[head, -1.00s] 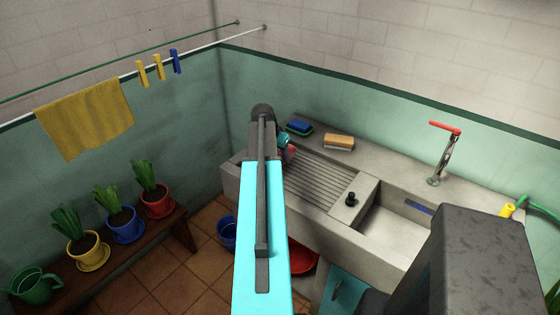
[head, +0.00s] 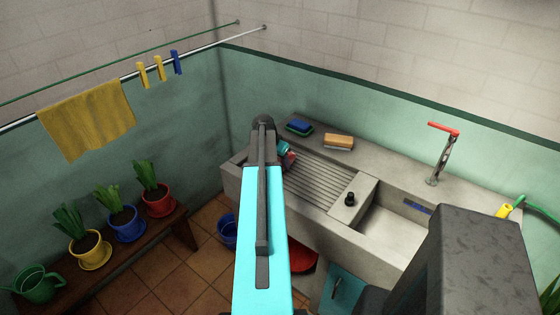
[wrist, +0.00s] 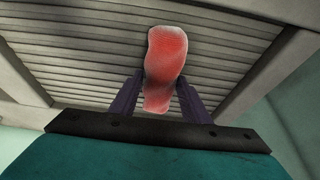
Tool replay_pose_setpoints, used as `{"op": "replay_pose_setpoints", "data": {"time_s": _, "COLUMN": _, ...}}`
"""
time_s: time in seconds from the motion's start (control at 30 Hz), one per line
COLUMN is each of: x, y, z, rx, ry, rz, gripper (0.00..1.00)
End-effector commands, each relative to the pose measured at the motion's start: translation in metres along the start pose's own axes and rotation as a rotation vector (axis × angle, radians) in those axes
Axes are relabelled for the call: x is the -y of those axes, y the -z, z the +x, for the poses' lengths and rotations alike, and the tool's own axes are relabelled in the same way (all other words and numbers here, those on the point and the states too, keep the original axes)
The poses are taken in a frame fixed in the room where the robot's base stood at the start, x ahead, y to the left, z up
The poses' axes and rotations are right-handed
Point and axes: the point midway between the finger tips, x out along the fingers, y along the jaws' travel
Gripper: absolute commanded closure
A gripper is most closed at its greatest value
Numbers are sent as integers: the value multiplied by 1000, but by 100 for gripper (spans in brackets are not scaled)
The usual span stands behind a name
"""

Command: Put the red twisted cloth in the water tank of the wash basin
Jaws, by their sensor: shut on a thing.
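The red twisted cloth (wrist: 165,62) is between the two dark fingers of my gripper (wrist: 160,98) in the wrist view. My gripper is shut on it, with the ribbed washboard (wrist: 90,70) behind it. In the head view a bit of the red cloth (head: 290,158) shows past my arm, at the left end of the ribbed washboard (head: 320,184); the rest is hidden. I cannot tell whether the cloth touches the ribs. The wash basin (head: 300,222) is grey concrete, and its water tank (head: 385,228) lies right of the washboard, partly hidden by my body.
A blue brush (head: 299,126) and a tan-topped block (head: 339,141) sit on the back ledge. A dark stopper-like knob (head: 350,198) stands on the divider between washboard and tank. A red-handled tap (head: 440,152) rises behind the tank. Potted plants (head: 122,222) stand on a bench at left.

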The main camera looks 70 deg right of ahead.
Motion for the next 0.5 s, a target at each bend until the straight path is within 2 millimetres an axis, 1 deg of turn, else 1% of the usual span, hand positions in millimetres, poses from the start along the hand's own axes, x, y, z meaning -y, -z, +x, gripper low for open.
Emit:
{"op": "replay_pose_setpoints", "data": {"time_s": 0.37, "x": 0, "y": -1, "z": 4, "rx": -1, "ry": 0, "rz": 0, "gripper": 85}}
{"op": "replay_pose_setpoints", "data": {"time_s": 0.4, "x": 0, "y": -1, "z": 3, "rx": 0, "ry": 0, "rz": 0, "gripper": 52}}
{"op": "replay_pose_setpoints", "data": {"time_s": 0.47, "x": 0, "y": -1, "z": 3, "rx": 0, "ry": 0, "rz": 0, "gripper": 42}}
{"op": "replay_pose_setpoints", "data": {"time_s": 0.5, "x": 0, "y": -1, "z": 3, "rx": 0, "ry": 0, "rz": 0, "gripper": 39}}
